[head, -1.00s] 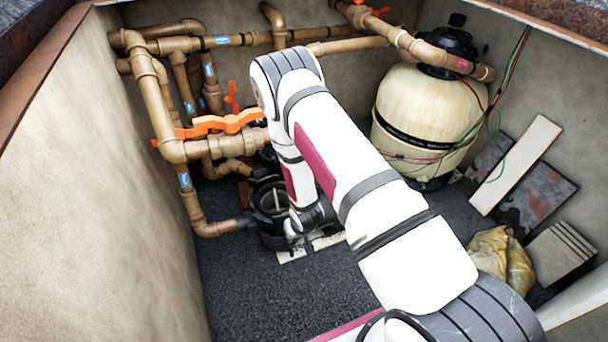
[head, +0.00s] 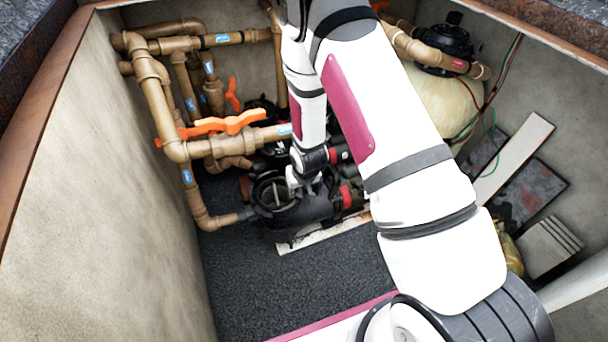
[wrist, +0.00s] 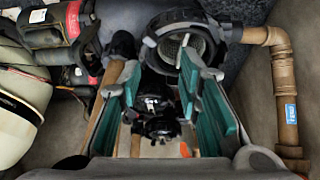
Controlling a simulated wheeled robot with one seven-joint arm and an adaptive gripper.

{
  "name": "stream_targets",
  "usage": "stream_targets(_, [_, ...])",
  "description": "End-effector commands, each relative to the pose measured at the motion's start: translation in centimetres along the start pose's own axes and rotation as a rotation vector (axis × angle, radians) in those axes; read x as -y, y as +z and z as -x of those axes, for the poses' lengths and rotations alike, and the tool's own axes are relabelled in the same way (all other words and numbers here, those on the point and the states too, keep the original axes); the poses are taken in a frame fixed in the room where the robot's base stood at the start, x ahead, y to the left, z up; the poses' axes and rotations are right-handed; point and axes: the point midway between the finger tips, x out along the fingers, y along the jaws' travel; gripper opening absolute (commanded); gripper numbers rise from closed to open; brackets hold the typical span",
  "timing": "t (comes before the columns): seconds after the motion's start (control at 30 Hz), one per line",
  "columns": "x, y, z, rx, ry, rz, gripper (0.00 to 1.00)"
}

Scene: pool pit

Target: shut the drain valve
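Several orange valve handles show in the head view; I cannot tell which is the drain valve. A large orange handle (head: 222,124) lies along a tan pipe at the left. A smaller orange handle (head: 232,95) stands upright just behind it. In the wrist view a small orange patch (wrist: 185,149) shows low between the fingers, mostly hidden. My gripper (wrist: 158,100) is open, its teal finger pads apart with nothing held between them. In the head view my arm reaches down over the black pump, to the right of the large handle, and the fingers are hard to make out.
The black pump (head: 275,195) with its round strainer basket (wrist: 183,48) is close to my gripper. Tan pipes (head: 155,105) run along the left and back walls. The cream filter tank (head: 445,95) is partly behind my arm. Dark gravel floor (head: 270,275) is clear in front.

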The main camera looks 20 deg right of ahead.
Motion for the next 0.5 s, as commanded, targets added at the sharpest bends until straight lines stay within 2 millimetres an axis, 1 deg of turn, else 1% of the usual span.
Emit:
stream_targets(0.03, [0.0,-0.5,0.9,-0.002,0.000,-0.001,0.32])
stream_targets(0.2, [-0.1,-1.2,2.4,0.000,0.001,-0.002,0.32])
stream_targets(0.33, [-0.1,-1.4,2.9,0.000,0.002,-0.002,0.32])
stream_targets(0.5, [-0.1,-1.4,3.0,0.001,0.002,-0.003,0.32])
